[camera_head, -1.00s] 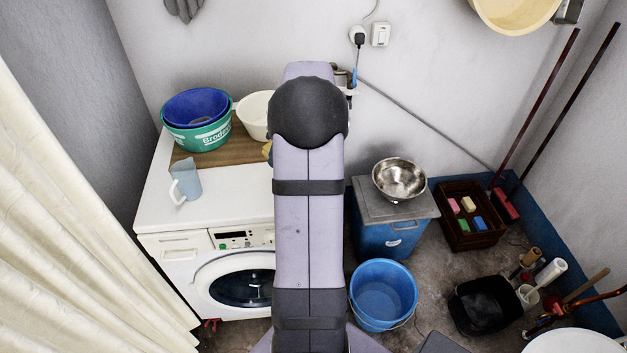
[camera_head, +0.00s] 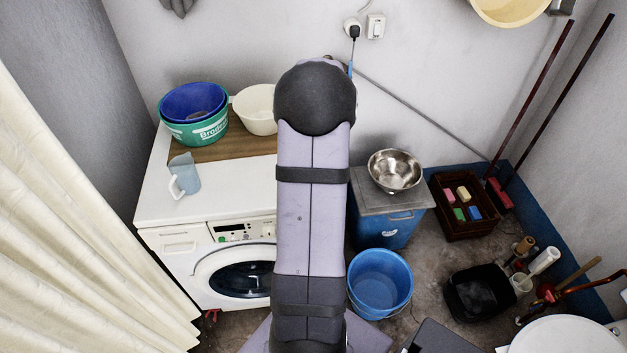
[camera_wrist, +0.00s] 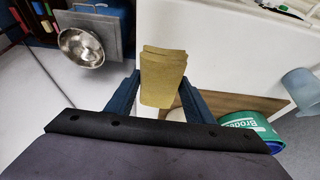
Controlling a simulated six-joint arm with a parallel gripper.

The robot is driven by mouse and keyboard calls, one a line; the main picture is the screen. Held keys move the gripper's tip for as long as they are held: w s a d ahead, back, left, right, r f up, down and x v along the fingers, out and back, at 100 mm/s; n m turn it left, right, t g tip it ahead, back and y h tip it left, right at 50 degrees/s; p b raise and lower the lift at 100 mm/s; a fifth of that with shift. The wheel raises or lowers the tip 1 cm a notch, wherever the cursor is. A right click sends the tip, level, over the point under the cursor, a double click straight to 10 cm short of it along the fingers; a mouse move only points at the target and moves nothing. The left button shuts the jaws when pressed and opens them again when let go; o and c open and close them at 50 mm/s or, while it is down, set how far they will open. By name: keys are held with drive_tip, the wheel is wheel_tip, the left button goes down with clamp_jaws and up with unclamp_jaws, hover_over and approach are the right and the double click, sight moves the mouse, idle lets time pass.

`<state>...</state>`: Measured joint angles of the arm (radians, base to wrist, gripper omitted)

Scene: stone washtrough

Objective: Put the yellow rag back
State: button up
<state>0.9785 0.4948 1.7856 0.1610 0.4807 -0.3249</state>
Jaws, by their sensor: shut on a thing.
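The yellow rag (camera_wrist: 163,78) shows in the wrist view, folded in layers, between the two dark blue fingers of my gripper (camera_wrist: 160,85). My gripper is shut on it and holds it up, with the white washing machine top (camera_wrist: 225,40) behind it. In the head view my own arm hides both the gripper and the rag. The washing machine (camera_head: 232,272) stands left of my arm there, with a brown wooden board (camera_head: 240,146) on its top.
On the machine stand blue and green basins (camera_head: 195,125), a cream bowl (camera_head: 254,112) and a pale blue jug (camera_head: 184,175). Right of my arm are a steel bowl (camera_head: 394,170) on a lidded blue bin (camera_head: 386,228), a blue bucket (camera_head: 379,283) and a brown crate (camera_head: 468,212).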

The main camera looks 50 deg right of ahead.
wheel_tip(320, 180, down, 5)
drive_tip(key=shift+p, duration=0.7)
drive_tip(key=shift+f, duration=2.5)
drive_tip(key=shift+f, duration=0.15)
drive_tip(key=o, duration=0.9)
drive_tip(key=shift+r+p, duration=0.25)
drive_tip(key=shift+p, duration=0.05)
drive_tip(key=b+v, duration=0.2)
drive_tip(key=v, duration=1)
drive_tip(key=shift+f, duration=0.1)
